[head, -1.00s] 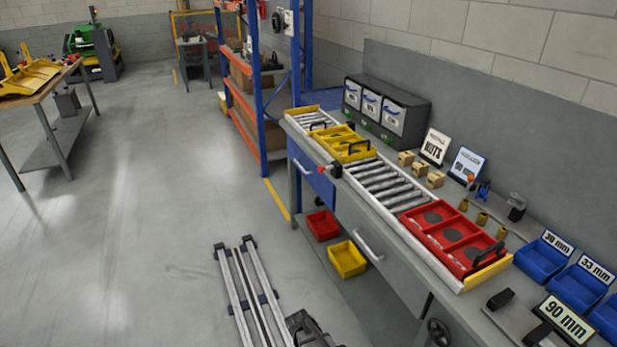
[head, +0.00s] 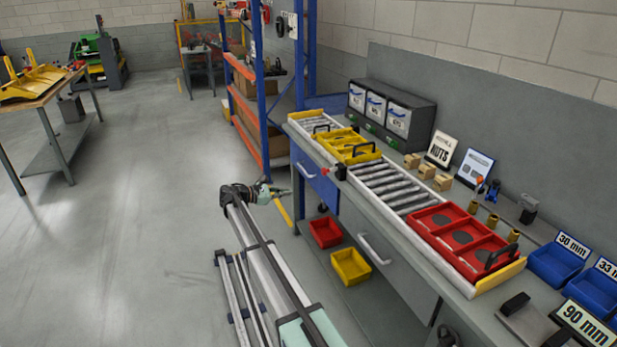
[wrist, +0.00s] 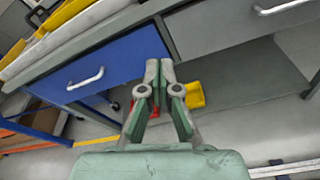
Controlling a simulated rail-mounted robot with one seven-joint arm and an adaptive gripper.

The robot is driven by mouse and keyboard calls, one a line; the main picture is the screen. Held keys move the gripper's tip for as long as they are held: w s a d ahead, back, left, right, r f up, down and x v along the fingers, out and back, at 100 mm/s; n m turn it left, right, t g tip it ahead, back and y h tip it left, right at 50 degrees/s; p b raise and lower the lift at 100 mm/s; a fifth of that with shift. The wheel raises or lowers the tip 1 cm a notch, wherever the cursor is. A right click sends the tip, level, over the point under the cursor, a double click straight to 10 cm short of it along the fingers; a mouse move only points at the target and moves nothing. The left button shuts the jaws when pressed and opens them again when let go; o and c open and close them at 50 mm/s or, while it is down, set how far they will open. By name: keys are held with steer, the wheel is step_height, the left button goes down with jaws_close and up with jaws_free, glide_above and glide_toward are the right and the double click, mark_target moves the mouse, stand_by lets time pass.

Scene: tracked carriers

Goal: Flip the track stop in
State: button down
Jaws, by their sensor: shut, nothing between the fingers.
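A small red and black piece (head: 340,173), which looks like the track stop, sits on the front side of the roller track (head: 385,188), beside the yellow carrier (head: 346,147). Its exact position is too small to tell. The red carrier (head: 428,217) lies nearer on the same track. My gripper (head: 288,192) is out over the floor, left of the bench front and apart from the stop. In the wrist view my gripper (wrist: 160,66) has its fingers together with nothing between them, in front of the blue drawer (wrist: 115,70). The stop is not clear in that view.
The bench front has protruding drawer handles (head: 376,249). A red bin (head: 325,232) and a yellow bin (head: 351,267) sit low beneath it. A blue shelf post (head: 260,90) stands beyond. The floor to the left is open.

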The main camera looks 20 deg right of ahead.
mark_target(322, 172)
steer(key=r+n+h, duration=0.1)
steer(key=r+n, duration=0.1)
steer(key=w+r+n+h, duration=0.1)
steer(key=r+n, duration=0.1)
steer(key=shift+w+a+r+g, duration=0.15)
steer(key=shift+w+g, duration=0.05)
steer(key=shift+g, duration=0.1)
steer(key=d+p, duration=0.1)
steer(key=d, duration=0.3)
steer(key=d+p, duration=0.1)
steer(key=d, duration=0.4)
steer(key=d+p, duration=0.1)
steer(key=d, duration=0.4)
steer(key=shift+w, duration=0.25)
